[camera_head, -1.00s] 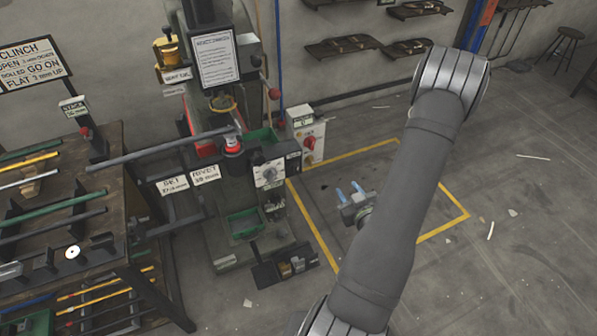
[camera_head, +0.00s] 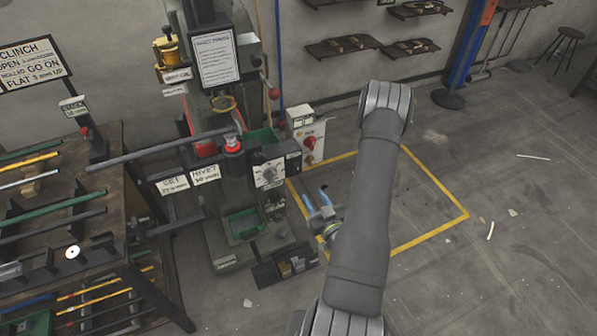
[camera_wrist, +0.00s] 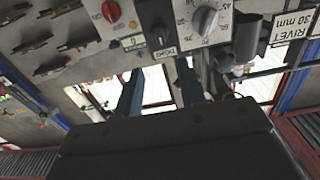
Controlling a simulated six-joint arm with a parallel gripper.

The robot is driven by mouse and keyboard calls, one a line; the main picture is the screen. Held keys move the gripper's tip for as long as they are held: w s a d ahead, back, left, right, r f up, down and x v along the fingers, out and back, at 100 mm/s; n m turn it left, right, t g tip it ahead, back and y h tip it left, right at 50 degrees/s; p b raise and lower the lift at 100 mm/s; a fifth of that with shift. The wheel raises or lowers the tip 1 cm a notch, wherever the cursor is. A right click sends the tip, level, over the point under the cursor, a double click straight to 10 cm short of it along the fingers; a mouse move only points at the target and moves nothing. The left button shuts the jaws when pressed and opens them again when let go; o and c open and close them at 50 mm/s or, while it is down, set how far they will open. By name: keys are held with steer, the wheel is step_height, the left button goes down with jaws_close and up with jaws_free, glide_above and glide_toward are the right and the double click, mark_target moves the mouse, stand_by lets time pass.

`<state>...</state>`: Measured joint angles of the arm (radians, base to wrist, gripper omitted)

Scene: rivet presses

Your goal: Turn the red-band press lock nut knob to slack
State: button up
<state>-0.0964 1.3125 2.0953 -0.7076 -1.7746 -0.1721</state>
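The press (camera_head: 240,200) with a red band (camera_head: 232,146) on its spindle stands left of my gripper. Its front carries a white dial plate with a grey knob (camera_head: 269,173). Below it is a small dark fitting (camera_head: 274,203), too small to read. In the wrist view, which is upside down, the dial knob (camera_wrist: 204,20) is at top right. A dark part that may be the lock nut knob (camera_wrist: 159,34) sits beside it, near an inverted label (camera_wrist: 164,52) that seems to read TIGHT. My gripper (camera_head: 316,198) is open and empty, apart from the press; its blue fingers (camera_wrist: 160,92) show spread.
A long grey bar (camera_head: 155,150) juts left from the press.

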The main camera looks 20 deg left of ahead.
mark_target(297, 170)
steer(key=x, duration=1.2)
steer(key=shift+w+a, duration=0.15)
jaws_close()
